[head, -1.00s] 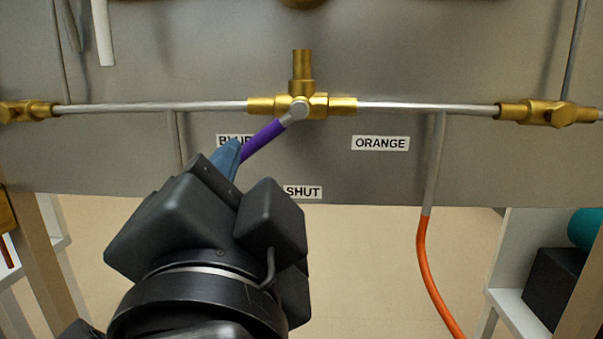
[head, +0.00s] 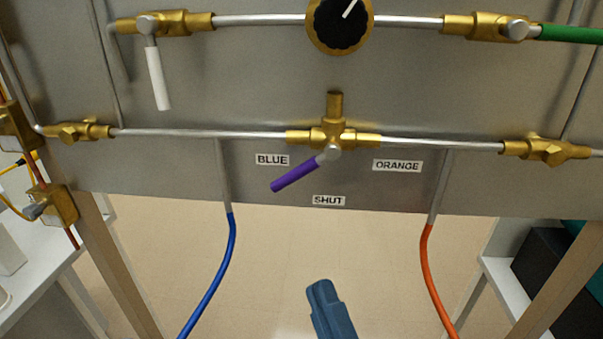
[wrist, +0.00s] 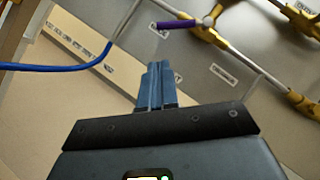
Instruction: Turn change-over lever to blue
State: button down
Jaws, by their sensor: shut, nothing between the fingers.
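The change-over lever (head: 295,175) has a purple sleeve and hangs from a brass three-way valve (head: 334,134) on the grey panel. It points down and to the left, its tip just below the BLUE label (head: 272,160). The SHUT label (head: 328,201) is below the valve and the ORANGE label (head: 397,166) is to its right. My gripper (head: 322,292) is below the panel's lower edge, apart from the lever, with blue fingers shut and empty. In the wrist view the shut fingers (wrist: 158,72) point toward the panel, and the purple lever (wrist: 177,24) shows beyond them.
A blue hose (head: 222,265) hangs left of my gripper and an orange hose (head: 433,275) hangs to the right. Above are a black dial (head: 338,28), a white-handled valve (head: 158,75) and a green-handled valve (head: 570,34). Open space lies below the panel.

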aim_at(280, 183)
jog(key=w+a+r+m+h+p, duration=0.1)
jog(key=w+a+r+m+p, duration=0.1)
jog(key=w+r+p, duration=0.5)
jog(key=shift+w+a+m+t+h, duration=0.3)
jog(key=shift+w+t+h, duration=0.1)
jog(key=shift+w, duration=0.65)
jog(key=shift+a+r+m+t+h+b, duration=0.1)
jog(key=shift+a+m+t+h+b, duration=0.3)
jog(key=shift+m, duration=0.5)
jog(key=shift+a+r+m+t+h+b, duration=0.4)
jog(key=shift+m+h+b, duration=0.4)
jog(key=shift+m+h, duration=0.9)
jog(key=shift+a+r+m+t+h+b, duration=0.45)
jog(key=shift+m+h+b, duration=0.5)
jog(key=shift+m, duration=1.2)
jog(key=shift+a+r+m+t+h+b, duration=0.25)
jog(key=shift+a+r+m+h+b, duration=0.25)
jog(key=shift+m+h, duration=1.25)
jog(key=shift+d, duration=0.1)
